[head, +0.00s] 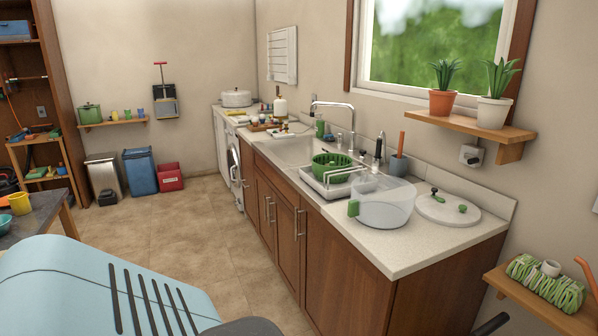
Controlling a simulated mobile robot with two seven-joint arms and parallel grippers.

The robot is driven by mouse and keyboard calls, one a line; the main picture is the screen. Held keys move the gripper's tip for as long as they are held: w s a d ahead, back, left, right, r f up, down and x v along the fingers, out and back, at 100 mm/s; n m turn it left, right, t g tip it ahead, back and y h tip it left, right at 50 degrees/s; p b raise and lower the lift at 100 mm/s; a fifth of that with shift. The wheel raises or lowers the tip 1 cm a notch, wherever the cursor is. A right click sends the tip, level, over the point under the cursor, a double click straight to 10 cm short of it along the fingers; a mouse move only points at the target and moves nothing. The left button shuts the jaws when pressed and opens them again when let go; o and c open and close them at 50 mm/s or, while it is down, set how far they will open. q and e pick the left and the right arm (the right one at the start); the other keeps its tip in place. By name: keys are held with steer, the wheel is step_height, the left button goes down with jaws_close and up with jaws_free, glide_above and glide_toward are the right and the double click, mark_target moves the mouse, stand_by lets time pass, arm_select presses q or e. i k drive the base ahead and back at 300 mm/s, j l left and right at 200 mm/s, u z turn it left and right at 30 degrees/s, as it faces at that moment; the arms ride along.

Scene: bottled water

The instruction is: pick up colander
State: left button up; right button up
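A green bowl-shaped thing with openings in its side, which looks like the colander (328,165), sits on the counter at the sink's near end. Neither of my grippers is in view.
A clear pot (385,207) with a green handle stands on the counter (432,240), right of the rack. A white lid (447,210) lies beyond it. The tall faucet (335,104) rises behind the sink. The tiled floor (185,225) before the cabinets is clear.

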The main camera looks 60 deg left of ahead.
mark_target(321, 163)
steer(key=u, duration=1.55)
steer(key=i+j+z, duration=0.15)
steer(key=z, duration=0.2)
steer(key=i+j+z, duration=0.25)
steer(key=z, duration=0.15)
steer(key=i+j+z, duration=0.15)
steer(key=j, duration=0.25)
steer(key=i+j+z, duration=0.1)
steer(key=i+j, duration=0.45)
steer(key=j, duration=0.15)
steer(key=i+j, duration=0.2)
steer(key=j, duration=0.2)
steer(key=i+j, duration=0.15)
steer(key=j, duration=0.2)
steer(key=i+j+z, duration=0.1)
steer(key=j, duration=0.3)
steer(key=i+j, duration=0.45)
steer(key=j, duration=0.3)
steer(key=i+j, duration=0.2)
steer(key=j, duration=0.2)
steer(key=z, duration=0.05)
